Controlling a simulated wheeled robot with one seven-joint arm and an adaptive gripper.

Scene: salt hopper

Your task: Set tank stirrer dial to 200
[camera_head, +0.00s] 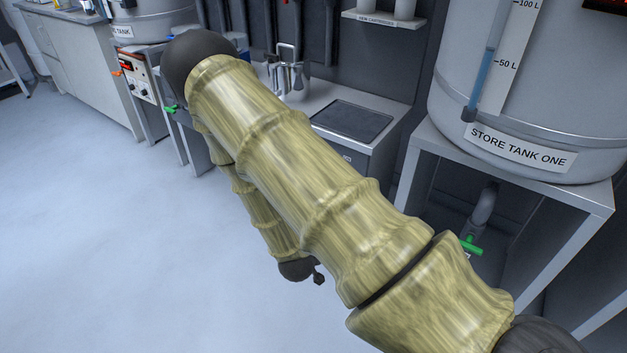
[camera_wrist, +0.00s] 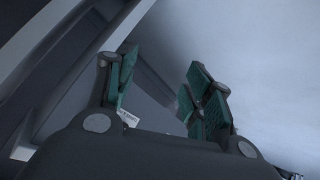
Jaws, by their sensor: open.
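A white control box (camera_head: 141,86) with a small red display and what look like knobs stands at the upper left of the head view, below a labelled tank (camera_head: 140,27). Its markings are too small to read, so I cannot tell which knob is the stirrer dial or its setting. My gripper (camera_wrist: 163,95) is open and empty in the wrist view, its green-padded fingers apart. In the head view my arm hides most of the gripper; the arm's dark far end is over the floor, well away from the control box. No dial shows in the wrist view.
Store tank one (camera_head: 530,100) stands on a grey metal stand (camera_head: 590,193) at the right, with a green-handled valve (camera_head: 472,246) below. A grey bench (camera_head: 388,112) with a dark inset plate stands behind my arm. The pale floor (camera_head: 90,240) is clear at left.

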